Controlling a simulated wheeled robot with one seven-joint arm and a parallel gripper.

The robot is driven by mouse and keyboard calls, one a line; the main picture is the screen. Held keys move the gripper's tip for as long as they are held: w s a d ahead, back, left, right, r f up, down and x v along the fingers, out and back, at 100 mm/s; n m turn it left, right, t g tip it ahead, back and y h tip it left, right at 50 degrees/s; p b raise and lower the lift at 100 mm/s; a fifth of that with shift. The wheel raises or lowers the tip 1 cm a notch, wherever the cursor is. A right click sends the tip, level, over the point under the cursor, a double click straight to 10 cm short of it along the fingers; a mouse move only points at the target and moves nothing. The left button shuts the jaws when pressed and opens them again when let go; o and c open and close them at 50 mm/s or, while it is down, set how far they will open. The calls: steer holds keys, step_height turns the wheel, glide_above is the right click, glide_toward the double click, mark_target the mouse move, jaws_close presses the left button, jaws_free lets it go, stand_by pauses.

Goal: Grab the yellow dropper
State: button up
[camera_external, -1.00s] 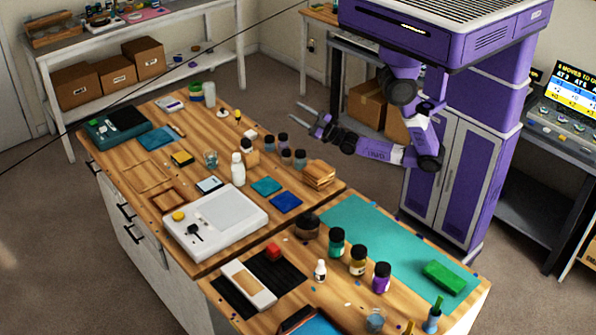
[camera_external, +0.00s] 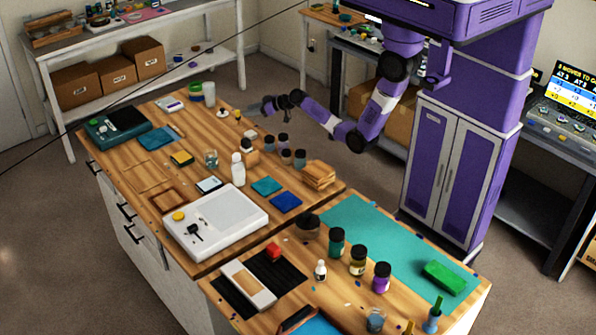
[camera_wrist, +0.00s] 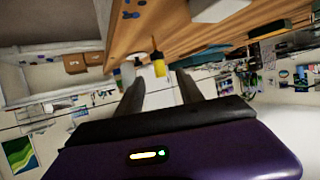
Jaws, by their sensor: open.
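The yellow dropper (camera_external: 238,119) stands near the far right edge of the wooden table. In the wrist view it is a small yellow bottle (camera_wrist: 159,68) with a dark thin tip, seen upside down just beyond my fingertips. My gripper (camera_external: 253,108) is just right of the dropper in the external view. In the wrist view my gripper (camera_wrist: 159,79) is open and empty, with the dropper lined up between its two fingers but apart from them.
A white round item (camera_external: 222,112) and a pale cylinder (camera_external: 209,94) stand close to the dropper. Dark-capped jars (camera_external: 284,142) and a white bottle (camera_external: 238,169) stand nearer the camera. The wood left of the dropper is partly clear.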

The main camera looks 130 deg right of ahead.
mark_target(238, 117)
steer(key=shift+f+p+x, duration=0.2)
steer(key=shift+p+x, duration=0.3)
steer(key=shift+x, duration=3.15)
jaws_close()
